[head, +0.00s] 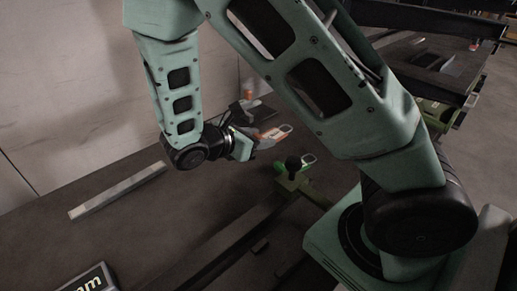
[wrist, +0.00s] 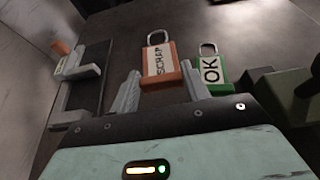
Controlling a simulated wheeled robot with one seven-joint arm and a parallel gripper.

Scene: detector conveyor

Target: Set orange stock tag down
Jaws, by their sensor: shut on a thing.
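The orange stock tag (wrist: 172,77) has a white label reading SCRAP and a pale shackle loop, which points away from my gripper in the wrist view. My gripper (wrist: 162,86) is shut on its lower end, one grey finger at each side. In the head view the orange tag (head: 270,136) sticks out to the right from my gripper (head: 252,142), over the dark surface. I cannot tell whether it touches anything beneath. A green tag (wrist: 210,75) reading OK lies just right of the orange one in the wrist view; the green tag (head: 308,161) also shows in the head view.
A dark stand with grey brackets (wrist: 84,72) and an orange piece is at left in the wrist view. A dark knob on a green post (head: 293,164) stands near the green tag. A pale bar (head: 118,190) lies at left, with bare dark surface around it.

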